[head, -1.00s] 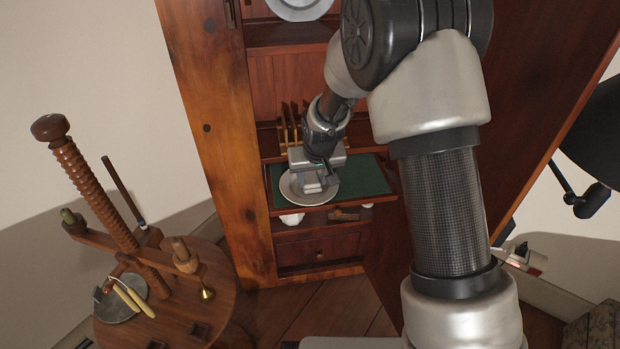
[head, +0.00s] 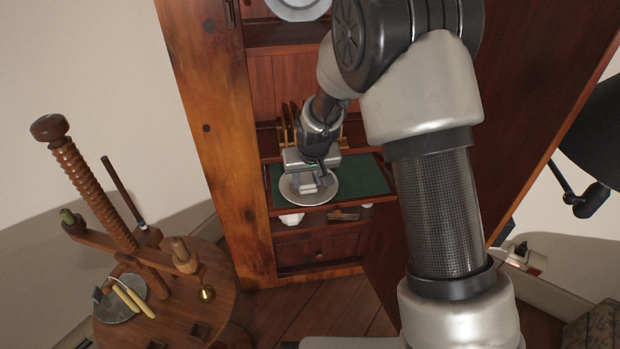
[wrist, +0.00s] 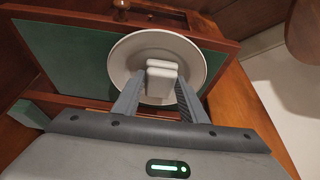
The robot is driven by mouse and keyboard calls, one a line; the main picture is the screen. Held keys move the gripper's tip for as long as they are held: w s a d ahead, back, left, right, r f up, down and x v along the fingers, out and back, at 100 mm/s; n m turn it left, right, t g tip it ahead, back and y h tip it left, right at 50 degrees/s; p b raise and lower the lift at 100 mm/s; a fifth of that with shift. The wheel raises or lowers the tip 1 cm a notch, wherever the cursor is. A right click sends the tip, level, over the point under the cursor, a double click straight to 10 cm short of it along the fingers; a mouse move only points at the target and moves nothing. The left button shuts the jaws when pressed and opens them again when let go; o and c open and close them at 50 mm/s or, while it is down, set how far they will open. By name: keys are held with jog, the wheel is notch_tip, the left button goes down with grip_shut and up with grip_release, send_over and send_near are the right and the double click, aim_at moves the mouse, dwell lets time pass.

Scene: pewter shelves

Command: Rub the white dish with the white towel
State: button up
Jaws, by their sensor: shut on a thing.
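The white dish (head: 328,193) lies on a green-lined pull-out shelf in the wooden cabinet; its pale rim also shows in the wrist view (wrist: 199,57). My gripper (head: 308,187) is over the dish, pointing down at it. In the wrist view my gripper (wrist: 161,88) is shut on the white towel (wrist: 162,66), a small folded white block between the fingertips. The towel is over the middle of the dish. I cannot tell whether it touches the surface. My gripper hides part of the dish in the head view.
The green shelf (head: 365,178) is bare to the right of the dish. Upright wooden slats (head: 284,126) stand behind it. A white item (head: 291,219) and a wooden tool lie on the shelf below. A round wooden table (head: 190,300) with a screw post stands at left.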

jog(key=shift+w+d, duration=0.1)
jog(key=shift+d, duration=0.5)
jog(key=shift+a, duration=0.6)
jog(key=shift+d, duration=0.65)
dwell(0.5)
jog(key=shift+r+p, duration=2.25)
jog(key=shift+r, duration=1.25)
